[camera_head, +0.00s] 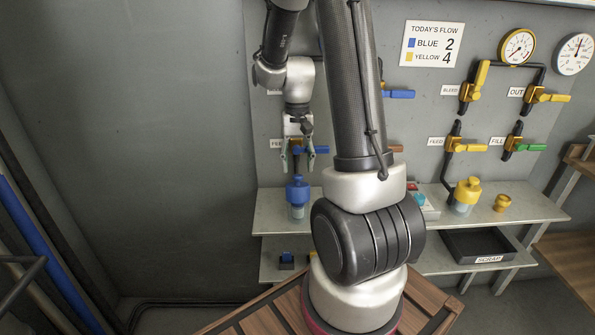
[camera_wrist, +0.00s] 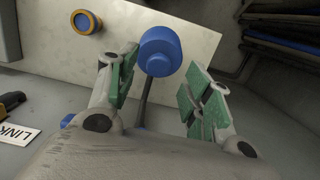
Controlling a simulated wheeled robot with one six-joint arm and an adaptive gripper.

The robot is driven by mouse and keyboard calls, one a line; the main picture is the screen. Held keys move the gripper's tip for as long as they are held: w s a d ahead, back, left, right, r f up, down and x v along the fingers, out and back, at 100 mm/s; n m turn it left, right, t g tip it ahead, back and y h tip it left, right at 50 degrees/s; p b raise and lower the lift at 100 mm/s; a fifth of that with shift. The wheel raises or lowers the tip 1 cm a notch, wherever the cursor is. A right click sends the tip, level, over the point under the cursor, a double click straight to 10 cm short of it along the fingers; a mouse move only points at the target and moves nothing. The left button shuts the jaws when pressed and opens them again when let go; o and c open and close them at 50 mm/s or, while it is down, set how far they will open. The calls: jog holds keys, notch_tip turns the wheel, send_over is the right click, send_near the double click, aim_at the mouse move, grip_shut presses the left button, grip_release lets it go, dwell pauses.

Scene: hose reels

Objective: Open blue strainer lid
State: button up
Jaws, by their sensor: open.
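The blue strainer lid (camera_head: 298,187) sits on top of a clear strainer body (camera_head: 296,211) on the grey shelf at the left. In the wrist view the round blue lid (camera_wrist: 160,52) shows just beyond the fingertips, between them in the picture. My gripper (camera_head: 298,160) is open, pointing down above the lid and apart from it. Its green-padded fingers (camera_wrist: 161,92) are spread with nothing between them. The strainer body below the lid is mostly hidden in the wrist view.
A grey shelf (camera_head: 270,221) runs under the wall panel. A blue-handled valve (camera_head: 322,150) is close to my gripper. An orange-rimmed blue round thing (camera_wrist: 86,22) lies left of the lid.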

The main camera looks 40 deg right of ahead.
aim_at(298, 175)
notch_tip(298, 175, up, 6)
jog(key=shift+r, duration=0.15)
